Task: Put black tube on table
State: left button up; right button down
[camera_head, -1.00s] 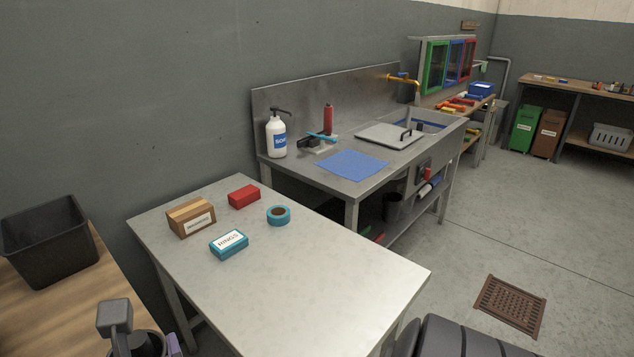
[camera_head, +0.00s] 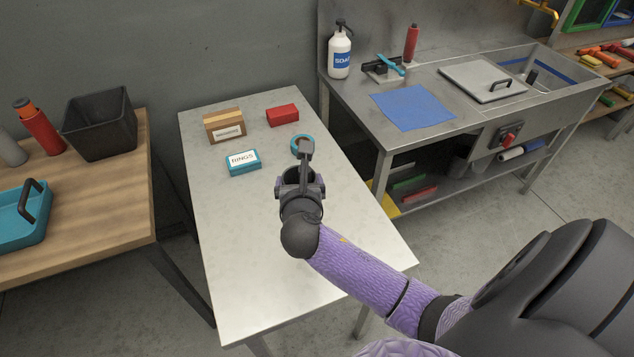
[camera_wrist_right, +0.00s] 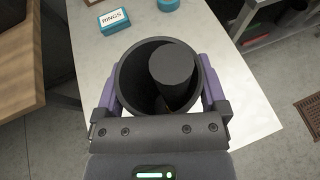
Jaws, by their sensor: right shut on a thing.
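My right gripper (camera_head: 300,186) is over the light grey table (camera_head: 245,285). Its purple fingers are shut on the sides of the black tube (camera_wrist_right: 129,76), a hollow, open-topped cylinder. It also shows in the head view (camera_head: 299,176), partly hidden by the gripper. A dark grey item (camera_wrist_right: 173,68) with a round end stands inside the tube and sticks out of its top. I cannot tell whether the tube's bottom touches the table. My left gripper is not in view.
On the table, beyond the tube, are a blue RINGS box (camera_head: 243,162), a brown box (camera_head: 225,127), a red box (camera_head: 282,115) and a blue tape roll (camera_head: 301,143). The table's near left part is bare. A wooden bench (camera_head: 110,185) stands left, a steel sink bench (camera_head: 350,105) right.

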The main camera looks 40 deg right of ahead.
notch_tip(320, 180, down, 11)
jog(key=b, duration=0.5)
jog(key=shift+d+r+b, duration=0.15)
jog(key=shift+r+b, duration=0.05)
jog(key=shift+b, duration=0.1)
jog(key=shift+r, duration=0.2)
jog(key=shift+f, duration=0.1)
grip_release()
jog(key=p+v, duration=0.4)
jog(key=v, duration=0.8)
